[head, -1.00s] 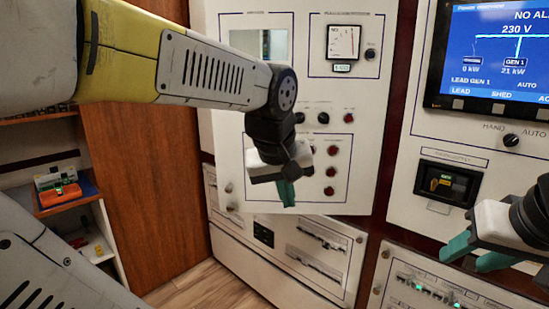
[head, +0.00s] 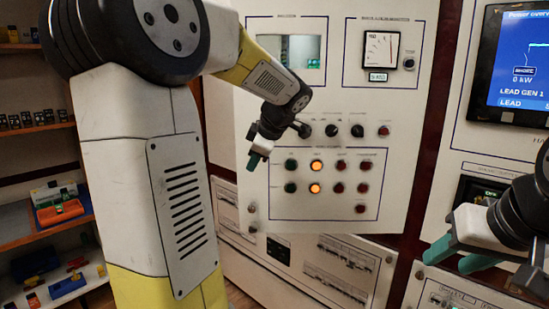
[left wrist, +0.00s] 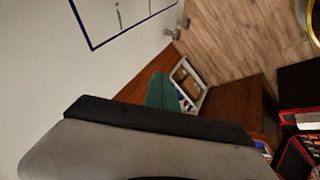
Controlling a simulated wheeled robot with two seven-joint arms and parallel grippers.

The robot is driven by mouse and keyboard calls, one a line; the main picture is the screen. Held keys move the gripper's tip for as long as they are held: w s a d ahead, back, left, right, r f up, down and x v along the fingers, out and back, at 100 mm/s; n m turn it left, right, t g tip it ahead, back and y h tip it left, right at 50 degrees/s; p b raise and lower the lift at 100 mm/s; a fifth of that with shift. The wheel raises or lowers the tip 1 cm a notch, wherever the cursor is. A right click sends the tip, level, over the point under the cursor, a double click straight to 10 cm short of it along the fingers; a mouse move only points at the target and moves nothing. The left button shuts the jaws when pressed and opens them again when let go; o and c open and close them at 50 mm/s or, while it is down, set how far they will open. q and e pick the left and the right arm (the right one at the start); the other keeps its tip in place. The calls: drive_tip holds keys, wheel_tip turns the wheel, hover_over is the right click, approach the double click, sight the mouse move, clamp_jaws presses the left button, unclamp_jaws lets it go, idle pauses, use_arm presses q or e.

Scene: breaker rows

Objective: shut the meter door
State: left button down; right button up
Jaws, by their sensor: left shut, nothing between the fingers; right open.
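The meter door (head: 400,185) is the large white panel in the middle of the head view, with a dial meter (head: 380,50), a small window, knobs and lamps. Its lower edge overlaps the panel below, so it appears to stand out from the cabinet; the size of the gap is hard to tell. My left gripper (head: 256,158) is shut and empty in front of the door's left part; whether it touches is unclear. Its teal fingers (left wrist: 160,92) also show in the left wrist view, near a white panel. My right gripper (head: 455,255) is open at the lower right.
A screen panel (head: 515,65) is on the cabinet at the right. A lower drawer-like panel (head: 300,255) lies under the door. Shelves with small parts and an orange bin (head: 60,211) stand at the left. My left arm covers much of the left side.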

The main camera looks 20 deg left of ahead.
use_arm(q)
drive_tip(key=shift+w+a+f, duration=0.65)
drive_tip(key=shift+w+f, duration=0.05)
drive_tip(key=shift+w, duration=0.25)
drive_tip(key=shift+w+a+f, duration=0.6)
drive_tip(key=shift+w+f, duration=0.15)
drive_tip(key=shift+w, duration=0.2)
drive_tip(key=shift+w+a+f, duration=0.65)
drive_tip(key=shift+w+f, duration=0.05)
drive_tip(key=shift+w, duration=0.25)
